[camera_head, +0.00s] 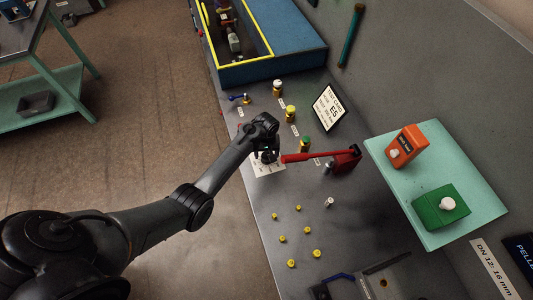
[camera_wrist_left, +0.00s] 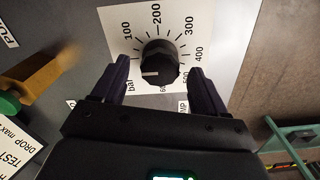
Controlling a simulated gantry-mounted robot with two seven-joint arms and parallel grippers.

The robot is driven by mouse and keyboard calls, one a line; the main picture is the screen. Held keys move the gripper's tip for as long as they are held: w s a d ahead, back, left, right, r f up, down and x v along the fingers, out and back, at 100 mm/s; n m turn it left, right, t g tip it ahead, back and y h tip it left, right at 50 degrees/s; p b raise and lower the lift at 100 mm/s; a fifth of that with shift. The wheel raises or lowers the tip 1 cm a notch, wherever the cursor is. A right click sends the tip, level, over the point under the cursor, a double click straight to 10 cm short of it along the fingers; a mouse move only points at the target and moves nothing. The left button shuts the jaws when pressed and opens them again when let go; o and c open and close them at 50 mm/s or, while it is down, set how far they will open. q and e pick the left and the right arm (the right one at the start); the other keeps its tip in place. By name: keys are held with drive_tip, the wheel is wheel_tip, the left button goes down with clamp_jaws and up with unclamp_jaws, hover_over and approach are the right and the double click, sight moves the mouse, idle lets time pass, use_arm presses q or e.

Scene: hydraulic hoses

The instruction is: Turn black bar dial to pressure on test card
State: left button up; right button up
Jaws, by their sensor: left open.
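The black bar dial (camera_wrist_left: 160,60) sits on a white scale plate (camera_wrist_left: 205,22) marked from 100 upward, with "bar" beside it. A pale mark on the dial's face points towards the "bar" lettering. My left gripper (camera_wrist_left: 158,68) is open, with one finger on each side of the dial; I cannot tell whether they touch it. In the head view my left gripper (camera_head: 266,156) is over the plate (camera_head: 268,171) and hides most of the dial. My right gripper is not in view.
A red lever (camera_head: 310,156) lies just right of my left gripper. Valves with yellow and green parts (camera_head: 290,113) stand behind it. Several small yellow caps (camera_head: 282,239) are in front. An orange box (camera_head: 408,146) and green box (camera_head: 440,208) sit on a mint board (camera_head: 390,165).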

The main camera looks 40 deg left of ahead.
use_arm(q)
drive_tip(key=shift+f, duration=0.2)
drive_tip(key=c, duration=1.1)
drive_tip(key=shift+o, duration=0.2)
